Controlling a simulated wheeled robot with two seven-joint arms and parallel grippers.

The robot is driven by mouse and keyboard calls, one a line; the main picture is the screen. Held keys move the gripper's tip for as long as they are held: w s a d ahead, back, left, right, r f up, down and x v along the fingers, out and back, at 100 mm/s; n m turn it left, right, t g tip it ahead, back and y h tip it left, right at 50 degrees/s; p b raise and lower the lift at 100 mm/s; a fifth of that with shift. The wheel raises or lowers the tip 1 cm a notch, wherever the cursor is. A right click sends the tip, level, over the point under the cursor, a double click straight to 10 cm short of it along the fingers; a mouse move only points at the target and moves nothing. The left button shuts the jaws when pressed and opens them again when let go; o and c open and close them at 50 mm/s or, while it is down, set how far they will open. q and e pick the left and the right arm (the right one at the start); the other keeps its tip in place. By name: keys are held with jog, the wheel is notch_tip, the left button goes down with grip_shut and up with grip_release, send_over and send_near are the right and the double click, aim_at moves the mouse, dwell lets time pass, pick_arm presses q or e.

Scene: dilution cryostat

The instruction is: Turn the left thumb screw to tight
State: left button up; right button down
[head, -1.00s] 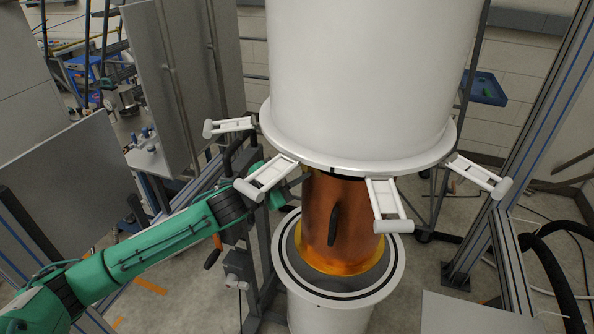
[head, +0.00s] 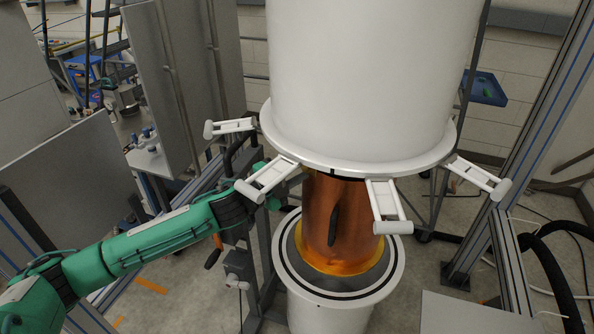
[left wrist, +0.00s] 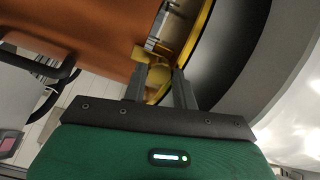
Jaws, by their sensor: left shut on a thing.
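The left thumb screw (left wrist: 160,74) is a small gold-yellow piece near the gold rim of the copper can, seen in the left wrist view. My left gripper (left wrist: 161,88) is shut on it, with one dark finger on each side. In the head view my left arm reaches in from the left, and its fingers and the screw are hidden behind the white clamp arms and the can. The copper can (head: 330,215) stands between the upper white vessel and the lower white flange. My right gripper is in neither view.
The white upper vessel (head: 365,80) hangs overhead, with white clamp arms (head: 385,205) sticking out around its rim. The lower flange (head: 295,275) rings the can. A dark handle (head: 333,223) is on the can's front. A metal frame post (head: 510,200) stands at right.

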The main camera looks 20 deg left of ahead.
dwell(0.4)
pick_arm(q)
jog(key=o, duration=1)
jog(key=shift+b+v, duration=3.2)
jog(key=shift+v, duration=3.7)
jog(key=shift+d, duration=0.1)
